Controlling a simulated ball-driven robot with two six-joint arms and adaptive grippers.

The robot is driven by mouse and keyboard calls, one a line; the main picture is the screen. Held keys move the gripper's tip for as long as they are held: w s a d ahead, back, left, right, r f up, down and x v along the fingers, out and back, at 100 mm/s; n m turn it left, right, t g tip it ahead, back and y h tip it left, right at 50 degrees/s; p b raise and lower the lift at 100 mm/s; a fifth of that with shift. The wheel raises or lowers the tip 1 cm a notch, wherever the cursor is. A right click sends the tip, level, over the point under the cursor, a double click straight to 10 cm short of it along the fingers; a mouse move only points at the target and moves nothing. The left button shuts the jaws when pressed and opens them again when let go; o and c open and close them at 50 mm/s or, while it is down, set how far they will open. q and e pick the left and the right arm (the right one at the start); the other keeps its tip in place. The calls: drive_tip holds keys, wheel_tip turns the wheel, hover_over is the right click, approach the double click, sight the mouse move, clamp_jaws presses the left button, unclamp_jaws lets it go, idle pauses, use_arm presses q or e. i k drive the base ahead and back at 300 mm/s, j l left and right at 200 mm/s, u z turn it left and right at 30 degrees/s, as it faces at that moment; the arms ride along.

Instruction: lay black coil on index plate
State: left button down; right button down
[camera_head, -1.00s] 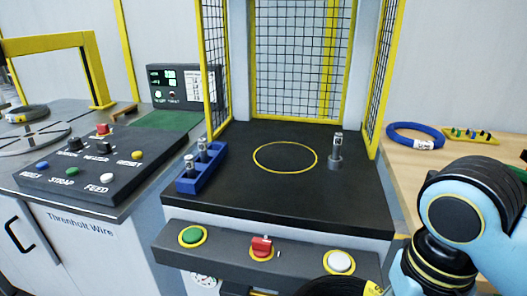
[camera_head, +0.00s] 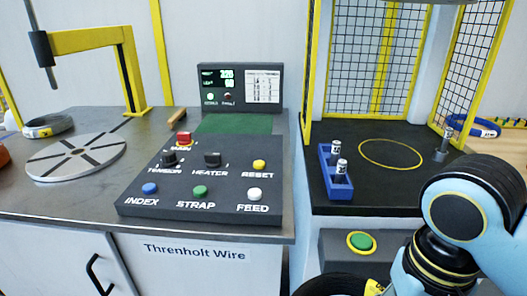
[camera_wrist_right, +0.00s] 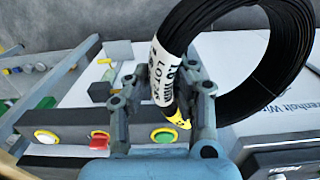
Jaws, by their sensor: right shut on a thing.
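The index plate (camera_head: 77,156) is a round light-grey disc with dark radial slots, on the wrapping machine's top at the left of the head view, and it is bare. The black coil (camera_head: 338,285) shows only in part at the bottom edge of the head view. In the right wrist view the coil (camera_wrist_right: 268,75) is large, with a white lot label. My right gripper (camera_wrist_right: 160,95) is shut on the coil at its labelled part and holds it in the air in front of the machines. My left gripper is not in view.
A control box (camera_head: 205,180) with buttons and knobs stands right of the plate. A yellow arm (camera_head: 95,45) rises behind the plate. Another coil (camera_head: 48,125) lies behind it. A caged press (camera_head: 405,165) with a blue holder (camera_head: 335,172) is to the right.

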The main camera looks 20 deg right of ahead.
sight(78, 153)
drive_tip(key=i+j+z, duration=0.1)
drive_tip(key=j, duration=0.45)
drive_tip(key=i+j, duration=0.15)
drive_tip(key=j, duration=0.4)
drive_tip(key=i+j+z, duration=0.15)
drive_tip(key=j, duration=0.4)
drive_tip(key=i+j+z, duration=0.1)
drive_tip(key=j, duration=0.45)
